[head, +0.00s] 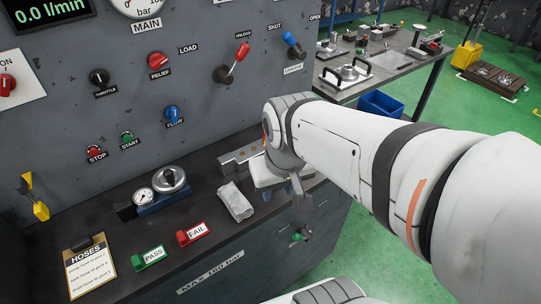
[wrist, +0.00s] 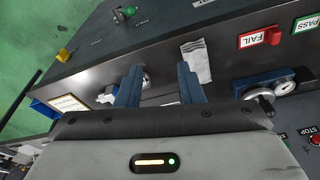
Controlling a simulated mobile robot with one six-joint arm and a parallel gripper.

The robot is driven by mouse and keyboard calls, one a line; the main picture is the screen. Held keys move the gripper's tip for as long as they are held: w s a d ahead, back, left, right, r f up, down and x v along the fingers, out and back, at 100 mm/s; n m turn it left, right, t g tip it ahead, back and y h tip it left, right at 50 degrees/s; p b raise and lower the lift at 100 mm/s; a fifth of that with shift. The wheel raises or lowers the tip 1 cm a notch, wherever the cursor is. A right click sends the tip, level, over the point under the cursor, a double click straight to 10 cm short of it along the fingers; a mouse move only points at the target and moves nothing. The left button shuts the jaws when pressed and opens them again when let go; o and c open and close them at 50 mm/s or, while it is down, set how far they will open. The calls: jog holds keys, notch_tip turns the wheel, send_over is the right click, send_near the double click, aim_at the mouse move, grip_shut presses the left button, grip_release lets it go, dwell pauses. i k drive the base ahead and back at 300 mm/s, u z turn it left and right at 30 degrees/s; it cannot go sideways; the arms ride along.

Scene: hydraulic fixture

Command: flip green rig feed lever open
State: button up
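A small green-handled lever (head: 299,236) sits on the dark front face of the bench, below the worktop edge, in the head view. It also shows near the top of the wrist view (wrist: 124,13), beside a small label too blurred to read. Whether it stands open or shut is hard to tell. My gripper (wrist: 158,68) shows two blue fingers spread apart with nothing between them. In the head view, my gripper (head: 301,196) is partly hidden by my arm and hangs over the bench's front edge, above and apart from the green lever.
A grey cloth (head: 236,201), a red FAIL block (head: 196,233), a green PASS block (head: 153,257) and a gauge unit (head: 165,189) lie on the worktop. A metal block (head: 240,158) lies behind my gripper. A panel with knobs and levers rises behind.

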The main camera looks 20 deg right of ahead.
aim_at(304, 234)
jog(key=u, duration=0.1)
jog(key=k, duration=0.5)
jog(key=z, duration=1.05)
jog(key=k, duration=0.9)
jog(key=u, duration=1.3)
jog(key=i, duration=0.5)
